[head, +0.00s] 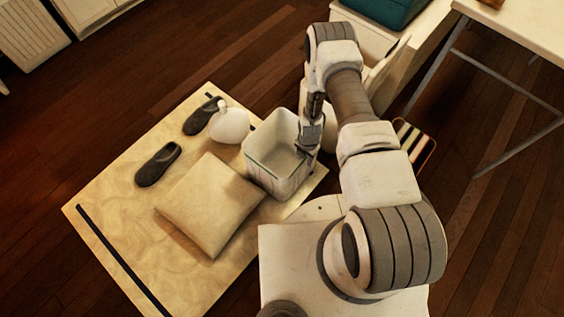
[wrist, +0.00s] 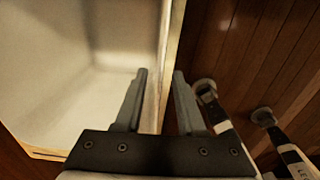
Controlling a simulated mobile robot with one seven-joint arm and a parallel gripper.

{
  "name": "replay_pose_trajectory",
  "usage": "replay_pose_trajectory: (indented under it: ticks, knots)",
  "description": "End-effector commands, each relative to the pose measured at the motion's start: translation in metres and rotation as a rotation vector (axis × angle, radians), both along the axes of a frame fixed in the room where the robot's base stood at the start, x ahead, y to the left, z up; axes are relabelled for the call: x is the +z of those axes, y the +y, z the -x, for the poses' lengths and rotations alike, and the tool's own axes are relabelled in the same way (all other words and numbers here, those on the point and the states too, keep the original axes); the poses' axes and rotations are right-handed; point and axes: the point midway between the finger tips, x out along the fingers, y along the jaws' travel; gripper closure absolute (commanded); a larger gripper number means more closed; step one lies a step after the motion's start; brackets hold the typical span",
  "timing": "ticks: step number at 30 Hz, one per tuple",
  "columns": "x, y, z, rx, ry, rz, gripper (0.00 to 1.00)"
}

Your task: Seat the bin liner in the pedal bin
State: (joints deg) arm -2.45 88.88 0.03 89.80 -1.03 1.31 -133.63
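A white, square, open-topped container (head: 262,170) stands upright at the right side of the pale mat; its pale inside (wrist: 60,95) fills the left of the wrist view. I cannot tell whether it is the liner, the bin, or both. My gripper (head: 306,150) is at its right rim. In the wrist view my gripper (wrist: 160,74) has its fingers apart, one on each side of the rim (wrist: 171,40); no firm contact shows. A pale form (head: 328,137) behind my gripper is mostly hidden by my arm.
A cushion (head: 210,203), two dark slippers (head: 158,165) and a round white object with a narrow top (head: 229,126) lie on the mat (head: 110,190). A striped item (head: 415,142) and a table (head: 520,30) are at right. Round-ended rods (wrist: 205,88) stand right of my fingers.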

Motion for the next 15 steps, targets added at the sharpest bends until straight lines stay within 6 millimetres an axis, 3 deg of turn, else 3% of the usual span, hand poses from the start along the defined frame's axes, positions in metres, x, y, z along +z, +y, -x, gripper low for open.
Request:
replay_pose_trajectory:
  ticks: [1, 4, 13, 15]
  knots:
    - [-0.012, 0.000, 0.000, 0.000, 0.001, 0.001, 0.61]
    - [-0.022, 0.000, 0.000, 0.000, 0.000, 0.000, 0.61]
    - [-0.024, 0.000, 0.000, 0.000, 0.000, 0.000, 0.61]
    - [-0.024, 0.000, 0.000, 0.000, 0.000, 0.000, 0.74]
